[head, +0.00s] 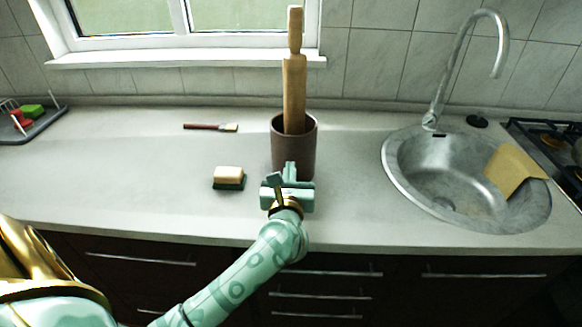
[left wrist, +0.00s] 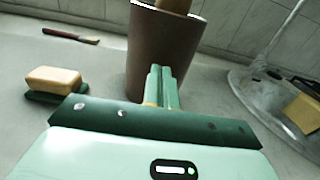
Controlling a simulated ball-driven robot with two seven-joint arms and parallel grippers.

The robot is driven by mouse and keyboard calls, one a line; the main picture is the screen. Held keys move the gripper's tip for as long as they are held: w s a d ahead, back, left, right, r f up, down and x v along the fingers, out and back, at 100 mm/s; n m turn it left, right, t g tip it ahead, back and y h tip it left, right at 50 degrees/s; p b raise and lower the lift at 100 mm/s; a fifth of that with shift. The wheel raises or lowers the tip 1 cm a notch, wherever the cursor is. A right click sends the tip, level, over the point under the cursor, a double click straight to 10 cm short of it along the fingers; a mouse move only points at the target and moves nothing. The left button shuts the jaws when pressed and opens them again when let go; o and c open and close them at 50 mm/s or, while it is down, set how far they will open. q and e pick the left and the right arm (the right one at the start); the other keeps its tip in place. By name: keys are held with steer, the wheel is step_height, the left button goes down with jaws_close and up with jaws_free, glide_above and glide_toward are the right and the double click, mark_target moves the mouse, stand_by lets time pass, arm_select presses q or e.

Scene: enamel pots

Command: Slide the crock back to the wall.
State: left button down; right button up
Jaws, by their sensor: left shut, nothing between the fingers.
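The crock (head: 308,150) is a brown cylinder standing upright on the counter, with a wooden rolling pin (head: 294,85) upright in it. It also shows large in the left wrist view (left wrist: 165,50), just beyond the fingers. The tiled wall (head: 370,60) is behind it, with a strip of bare counter between. My left gripper (head: 290,170) is in front of the crock on the near side, shut and empty. In the left wrist view its closed fingers (left wrist: 162,85) point at the crock's lower part; whether they touch it I cannot tell. My right gripper is not in view.
A dark tray (head: 30,122) is far left.

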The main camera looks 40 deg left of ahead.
arm_select(q)
steer(key=shift+x, duration=1)
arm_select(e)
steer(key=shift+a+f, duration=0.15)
